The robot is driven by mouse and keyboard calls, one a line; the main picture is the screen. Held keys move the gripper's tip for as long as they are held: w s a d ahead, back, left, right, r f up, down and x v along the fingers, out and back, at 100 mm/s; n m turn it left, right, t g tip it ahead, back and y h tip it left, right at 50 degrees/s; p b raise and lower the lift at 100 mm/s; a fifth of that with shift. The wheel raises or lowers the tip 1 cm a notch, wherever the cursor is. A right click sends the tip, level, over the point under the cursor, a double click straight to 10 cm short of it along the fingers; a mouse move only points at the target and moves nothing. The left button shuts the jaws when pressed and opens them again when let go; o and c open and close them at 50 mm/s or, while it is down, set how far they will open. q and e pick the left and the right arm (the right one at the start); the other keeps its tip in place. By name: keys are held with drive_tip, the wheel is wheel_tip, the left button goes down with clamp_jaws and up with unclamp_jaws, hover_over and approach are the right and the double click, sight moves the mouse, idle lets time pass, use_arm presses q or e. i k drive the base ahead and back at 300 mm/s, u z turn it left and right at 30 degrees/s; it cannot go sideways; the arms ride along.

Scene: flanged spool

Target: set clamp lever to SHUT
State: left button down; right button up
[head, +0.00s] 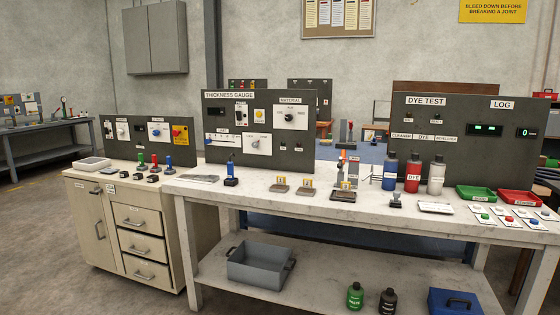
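A small upright fixture (342,172) with an orange-red part and pale label plates stands near the middle of the white bench. It may carry the clamp lever, but it is too small to tell the lever's position or read its labels. A dark flat tray or plate (343,197) lies just in front of it. Neither of my grippers is in view.
The white bench (270,205) carries a thickness gauge panel (222,125) and a dye test panel (465,150). Blue (390,172), red (412,174) and white (436,176) bottles stand right of the fixture. Green (476,194) and red (520,197) trays lie at the right.

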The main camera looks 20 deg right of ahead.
sight(341, 164)
drive_tip(key=u, duration=0.25)
drive_tip(key=i, duration=1.45)
drive_tip(key=z, duration=1.15)
drive_tip(key=i, duration=0.55)
drive_tip(key=z, duration=0.6)
